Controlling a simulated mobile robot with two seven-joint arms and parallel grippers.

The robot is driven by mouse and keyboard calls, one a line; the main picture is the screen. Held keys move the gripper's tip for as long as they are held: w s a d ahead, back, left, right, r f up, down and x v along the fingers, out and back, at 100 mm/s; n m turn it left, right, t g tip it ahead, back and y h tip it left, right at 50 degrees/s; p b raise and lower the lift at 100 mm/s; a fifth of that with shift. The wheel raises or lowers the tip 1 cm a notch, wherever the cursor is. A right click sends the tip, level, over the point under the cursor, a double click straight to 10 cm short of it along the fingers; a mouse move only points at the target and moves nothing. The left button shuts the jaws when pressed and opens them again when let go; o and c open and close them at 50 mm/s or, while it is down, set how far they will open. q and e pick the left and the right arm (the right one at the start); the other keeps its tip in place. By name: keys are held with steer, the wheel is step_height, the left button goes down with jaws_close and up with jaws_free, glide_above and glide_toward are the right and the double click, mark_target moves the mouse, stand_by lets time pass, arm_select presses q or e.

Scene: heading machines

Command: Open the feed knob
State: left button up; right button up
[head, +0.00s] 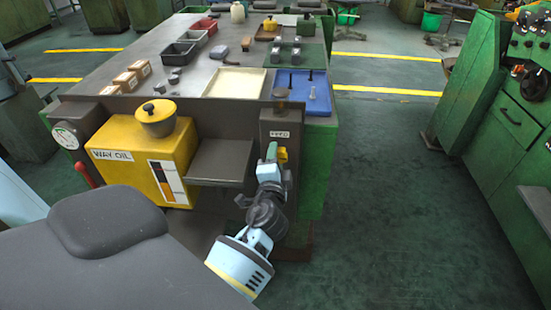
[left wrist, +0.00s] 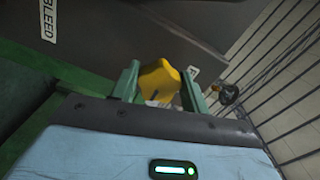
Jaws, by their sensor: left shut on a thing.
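The feed knob is yellow and sits below the FEED label (head: 280,134) on a dark box at the front of the table. In the head view only part of the knob (head: 283,156) shows beside my left gripper (head: 277,155). In the left wrist view the yellow knob (left wrist: 159,80) stands between the two green fingers of my left gripper (left wrist: 159,88), which is shut on it. The knob looks tilted in that view; how far it is turned I cannot tell. My right gripper is not in view.
The BLEED label (left wrist: 47,20) shows in the wrist view. Green floor (head: 400,200) at right is clear.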

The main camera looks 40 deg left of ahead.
arm_select(q)
steer(key=shift+r, duration=0.1)
steer(key=o, duration=1)
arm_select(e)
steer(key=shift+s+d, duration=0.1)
